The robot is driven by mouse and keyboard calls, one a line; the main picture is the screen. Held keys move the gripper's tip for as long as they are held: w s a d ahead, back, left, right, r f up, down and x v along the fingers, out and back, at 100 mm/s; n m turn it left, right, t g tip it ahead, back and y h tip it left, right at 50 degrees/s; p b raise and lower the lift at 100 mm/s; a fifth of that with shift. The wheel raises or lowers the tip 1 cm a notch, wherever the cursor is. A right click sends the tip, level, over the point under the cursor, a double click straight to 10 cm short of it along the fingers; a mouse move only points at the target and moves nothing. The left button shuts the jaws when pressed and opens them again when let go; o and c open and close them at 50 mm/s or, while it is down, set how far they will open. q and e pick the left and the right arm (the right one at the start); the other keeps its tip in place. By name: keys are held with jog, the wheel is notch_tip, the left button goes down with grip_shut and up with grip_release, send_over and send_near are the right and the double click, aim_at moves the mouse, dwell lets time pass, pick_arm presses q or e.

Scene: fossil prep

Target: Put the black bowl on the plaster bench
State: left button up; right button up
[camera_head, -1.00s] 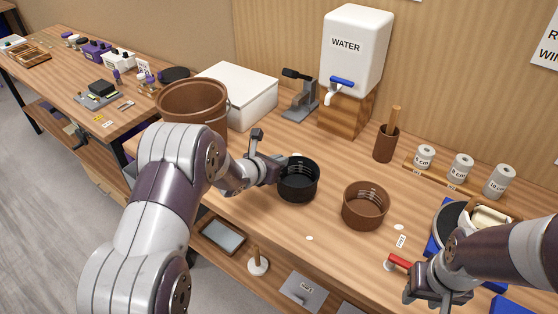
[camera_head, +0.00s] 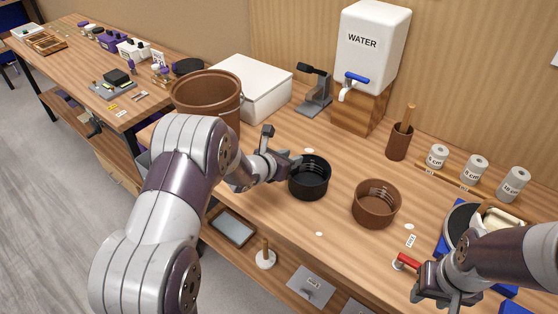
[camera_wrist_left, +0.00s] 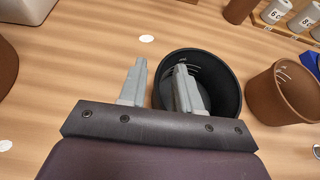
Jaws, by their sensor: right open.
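The black bowl (camera_head: 309,184) stands upright on the wooden bench (camera_head: 335,222) that carries the water dispenser. My left gripper (camera_head: 290,165) is at the bowl's left rim. In the left wrist view, the black bowl (camera_wrist_left: 222,85) shows with one finger of the left gripper (camera_wrist_left: 160,68) inside it and one outside. The fingers are apart, with the bowl's wall between them and gaps visible. My right gripper (camera_head: 445,297) is open at the lower right, near a red-handled item (camera_head: 406,261). No label shows which bench is the plaster bench.
A brown bowl (camera_head: 376,208) stands right of the black one. A brown bucket (camera_head: 206,98), white box (camera_head: 252,88) and water dispenser (camera_head: 372,50) stand behind. Labelled cylinders (camera_head: 474,168) line the right. Another table (camera_head: 70,72) at left holds small items.

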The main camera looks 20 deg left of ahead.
pick_arm(q)
jog(key=v, duration=1.1)
jog(key=s+d+f+m+g+h, duration=0.1)
jog(key=s+d+f+m+g, duration=0.1)
jog(key=s+d+m+g, duration=0.35)
jog(key=s+d+f+m+g, duration=0.1)
jog(key=s+d+m+g, duration=0.2)
jog(key=s+m, duration=0.6)
jog(key=s+a+m+g+y, duration=0.2)
jog(key=s+a+m+y, duration=0.3)
jog(key=m, duration=1.3)
jog(key=shift+s+a+f+b, duration=0.3)
jog(key=shift+f+b, duration=0.1)
